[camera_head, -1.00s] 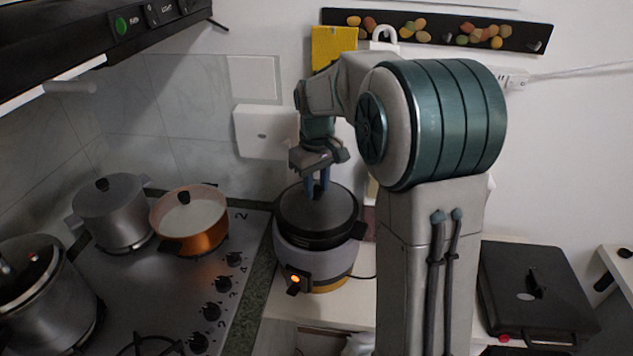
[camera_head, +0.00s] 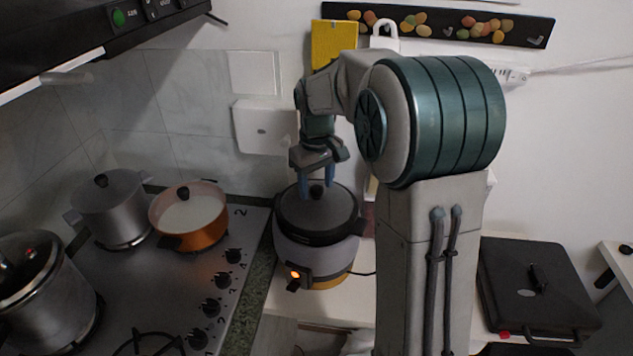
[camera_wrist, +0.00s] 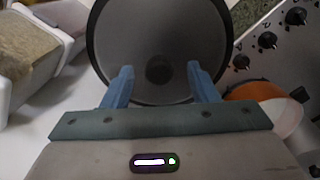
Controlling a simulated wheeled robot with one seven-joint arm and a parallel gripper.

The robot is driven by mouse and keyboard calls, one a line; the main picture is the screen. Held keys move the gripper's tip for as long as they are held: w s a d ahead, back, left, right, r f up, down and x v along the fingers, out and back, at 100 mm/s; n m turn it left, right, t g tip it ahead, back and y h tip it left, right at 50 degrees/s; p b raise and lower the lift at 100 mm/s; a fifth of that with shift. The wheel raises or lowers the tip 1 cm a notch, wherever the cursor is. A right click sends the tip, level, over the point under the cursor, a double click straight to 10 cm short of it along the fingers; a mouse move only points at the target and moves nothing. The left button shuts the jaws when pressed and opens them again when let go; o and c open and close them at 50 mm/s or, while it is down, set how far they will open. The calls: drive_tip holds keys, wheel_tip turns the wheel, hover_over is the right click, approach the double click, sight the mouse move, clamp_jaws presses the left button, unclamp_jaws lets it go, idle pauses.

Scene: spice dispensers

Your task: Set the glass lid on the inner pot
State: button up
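The glass lid (camera_head: 292,207), dark and round with a black knob (camera_head: 317,190), lies on top of the pot of the grey cooker (camera_head: 290,250). The lid also shows in the wrist view (camera_wrist: 158,30), with its knob (camera_wrist: 159,70) between and beyond my fingers. The inner pot's dark rim and side handles (camera_head: 312,238) show below the lid; its inside is hidden. My gripper (camera_head: 317,184) is just above the lid, pointing down. Its blue fingers (camera_wrist: 160,75) are spread apart with nothing held between them.
An orange pan (camera_head: 205,238) and a steel pot (camera_head: 110,215) stand on the hob to the left, with a larger pot (camera_head: 40,300) nearer. A black flat appliance (camera_head: 530,290) sits at the right. A white wall box (camera_head: 263,127) is behind the cooker.

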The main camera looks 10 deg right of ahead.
sight(316, 187)
wheel_tip(316, 187, up, 14)
drive_tip(key=b, duration=0.1)
idle(0.6)
idle(1.8)
